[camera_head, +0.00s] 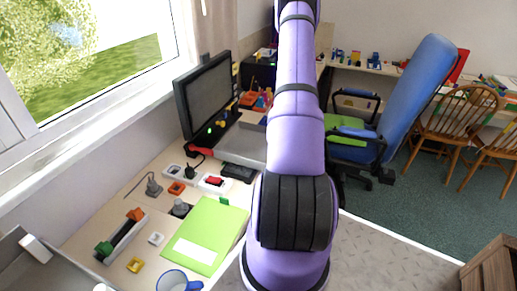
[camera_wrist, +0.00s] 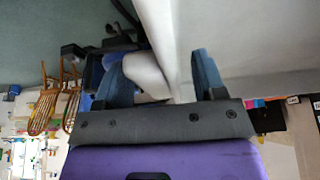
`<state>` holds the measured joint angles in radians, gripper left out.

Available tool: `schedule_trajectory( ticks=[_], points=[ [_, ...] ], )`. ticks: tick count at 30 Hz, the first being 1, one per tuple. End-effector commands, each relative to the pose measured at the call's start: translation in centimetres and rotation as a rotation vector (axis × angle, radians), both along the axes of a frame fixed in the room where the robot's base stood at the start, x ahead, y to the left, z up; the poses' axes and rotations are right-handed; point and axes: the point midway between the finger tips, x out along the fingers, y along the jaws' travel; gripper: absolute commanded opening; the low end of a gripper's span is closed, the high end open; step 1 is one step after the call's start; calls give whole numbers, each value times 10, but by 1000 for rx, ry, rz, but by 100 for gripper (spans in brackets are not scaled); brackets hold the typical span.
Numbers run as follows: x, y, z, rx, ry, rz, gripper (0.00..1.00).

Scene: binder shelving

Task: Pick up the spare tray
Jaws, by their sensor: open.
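I cannot tell for sure which thing is the spare tray. A narrow grey tray-like holder (camera_head: 122,238) with an orange and a green block at its ends lies on the desk, at the lower left of the head view. My gripper (camera_wrist: 160,78) is open in the wrist view, its two dark blue fingers apart. A pale rounded shape shows beyond the fingers, and I cannot tell what it is. Nothing is visibly held. In the head view my purple arm rises through the middle, and the gripper does not show there.
The desk (camera_head: 108,216) bears a green folder (camera_head: 207,235), a monitor (camera_head: 206,95), a blue mug (camera_head: 173,281) and several small things. A blue office chair (camera_head: 415,90) and wooden chairs (camera_head: 470,112) stand right. A wooden crate (camera_head: 492,268) is at the lower right. Open floor lies between.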

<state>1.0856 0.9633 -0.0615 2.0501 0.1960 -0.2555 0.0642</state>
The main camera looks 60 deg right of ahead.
Motion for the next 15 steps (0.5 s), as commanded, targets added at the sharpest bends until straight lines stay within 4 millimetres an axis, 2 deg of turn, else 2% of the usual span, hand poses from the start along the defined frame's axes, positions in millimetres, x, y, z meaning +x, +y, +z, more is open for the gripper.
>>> schedule_trajectory(
  ticks=[7, 15],
  points=[
    [0, 0, 0, 0, 0, 0, 64],
    [0, 0, 0, 0, 0, 0, 2]
  ],
)
